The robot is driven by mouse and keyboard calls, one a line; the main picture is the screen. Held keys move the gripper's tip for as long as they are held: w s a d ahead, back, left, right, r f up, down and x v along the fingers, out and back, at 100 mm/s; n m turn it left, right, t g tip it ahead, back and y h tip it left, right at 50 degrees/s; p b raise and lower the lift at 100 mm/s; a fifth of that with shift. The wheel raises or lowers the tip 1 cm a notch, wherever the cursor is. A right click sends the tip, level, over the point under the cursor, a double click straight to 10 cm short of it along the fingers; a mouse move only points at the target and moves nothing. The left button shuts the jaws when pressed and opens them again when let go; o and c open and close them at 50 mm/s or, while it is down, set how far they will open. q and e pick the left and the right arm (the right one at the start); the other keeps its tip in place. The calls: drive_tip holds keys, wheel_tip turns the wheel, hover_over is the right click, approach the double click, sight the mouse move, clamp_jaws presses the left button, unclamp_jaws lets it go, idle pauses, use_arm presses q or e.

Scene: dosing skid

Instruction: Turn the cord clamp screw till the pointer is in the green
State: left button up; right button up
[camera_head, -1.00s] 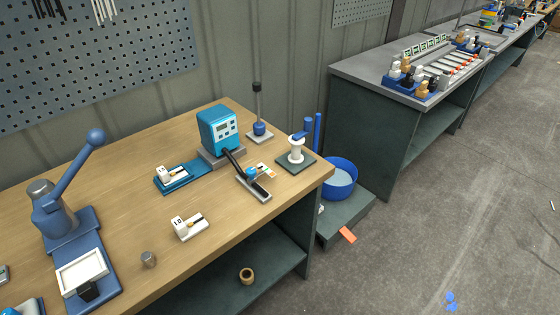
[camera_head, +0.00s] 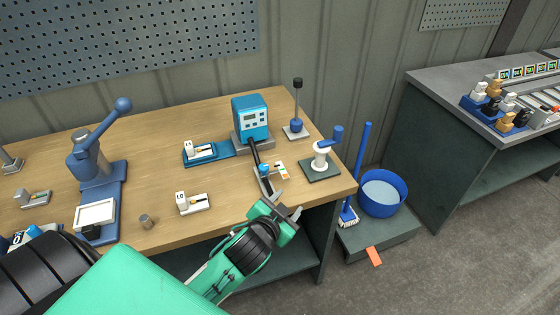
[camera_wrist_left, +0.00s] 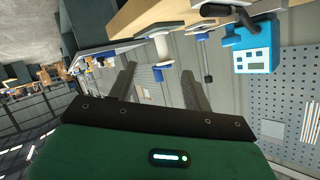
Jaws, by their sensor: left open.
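The cord clamp (camera_head: 266,186) lies on the wooden bench near its front edge, with a black cord running from it to the blue dosing unit (camera_head: 250,116). A small blue screw knob (camera_head: 265,169) sits on the clamp, beside a small coloured scale (camera_head: 284,171). The pointer is too small to read. My left gripper (camera_head: 289,203) is open and empty, just in front of the clamp and apart from the knob. In the left wrist view its fingers (camera_wrist_left: 158,80) are spread, with the dosing unit (camera_wrist_left: 256,46) at upper right. My right gripper is not in view.
A white spool with a blue crank (camera_head: 321,158) stands right of the clamp. A black-topped plunger stand (camera_head: 296,118) is behind. Small white gauge blocks (camera_head: 194,204) and a blue lever press (camera_head: 95,160) are to the left. A blue bucket (camera_head: 383,192) stands beyond the bench's right end.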

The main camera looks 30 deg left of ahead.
use_arm(q)
drive_tip(key=w+d+r+m+t+h, duration=0.25)
drive_tip(key=w+r+t, duration=0.2)
drive_tip(key=r, duration=0.35)
drive_tip(key=w+d+r+m+h, duration=0.2)
drive_tip(key=d+r+m+h, duration=0.6)
drive_tip(key=r+m+h, duration=0.35)
drive_tip(key=m+g+y, duration=1.3)
drive_tip(key=m+g, duration=0.4)
drive_tip(key=g, duration=0.1)
approach(264, 166)
wheel_tip(264, 166, down, 8)
drive_tip(key=p, duration=0.3)
drive_tip(key=shift+w+f, duration=0.15)
drive_tip(key=shift+f, duration=0.1)
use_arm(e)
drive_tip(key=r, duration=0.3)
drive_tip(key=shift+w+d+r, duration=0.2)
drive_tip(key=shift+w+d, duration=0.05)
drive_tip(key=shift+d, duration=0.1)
